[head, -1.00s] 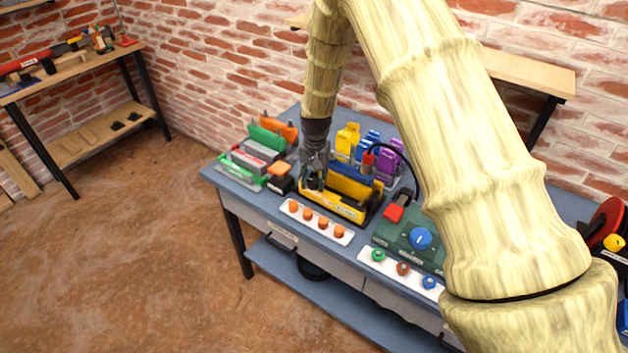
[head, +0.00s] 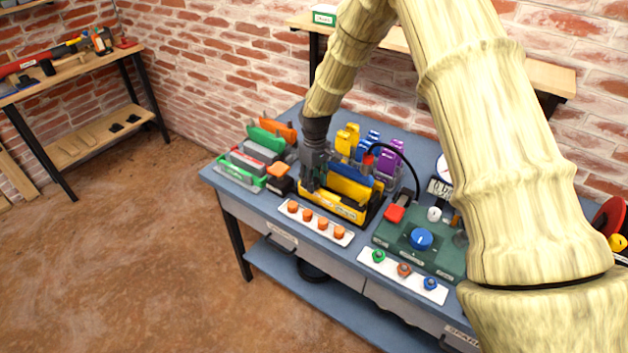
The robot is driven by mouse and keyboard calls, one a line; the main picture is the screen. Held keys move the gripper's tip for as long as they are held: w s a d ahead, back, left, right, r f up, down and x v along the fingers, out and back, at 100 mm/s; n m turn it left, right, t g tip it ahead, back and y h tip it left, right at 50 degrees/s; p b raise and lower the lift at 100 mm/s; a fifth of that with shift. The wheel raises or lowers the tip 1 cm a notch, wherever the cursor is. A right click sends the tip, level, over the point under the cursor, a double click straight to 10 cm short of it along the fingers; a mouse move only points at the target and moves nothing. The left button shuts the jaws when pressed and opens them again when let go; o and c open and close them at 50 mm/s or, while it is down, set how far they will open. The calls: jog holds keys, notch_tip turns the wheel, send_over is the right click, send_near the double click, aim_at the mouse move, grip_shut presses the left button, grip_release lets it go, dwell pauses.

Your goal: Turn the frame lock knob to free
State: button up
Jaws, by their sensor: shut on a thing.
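A yellow and black frame (head: 343,207) sits on the blue bench, holding yellow and blue blocks (head: 350,186). My gripper (head: 309,188) points down at the left end of this frame, with its fingers shut. What is between the fingers is too small and covered to see clearly; by its place it appears to be the frame lock knob. The knob's pointer and its marks cannot be read.
A white strip with orange knobs (head: 315,223) lies in front of the frame. A green box with a blue dial (head: 421,239) and a red switch stands to the right. Green, grey and orange blocks (head: 260,148) stand left. Yellow, blue and purple pieces (head: 368,146) stand behind.

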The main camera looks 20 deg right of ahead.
aim_at(315, 180)
jog(key=shift+w+d+r+n, duration=0.1)
jog(key=shift+n, duration=2.1)
jog(key=o, duration=1)
notch_tip(315, 180, up, 12)
jog(key=shift+w, duration=0.15)
jog(key=shift+d, duration=0.15)
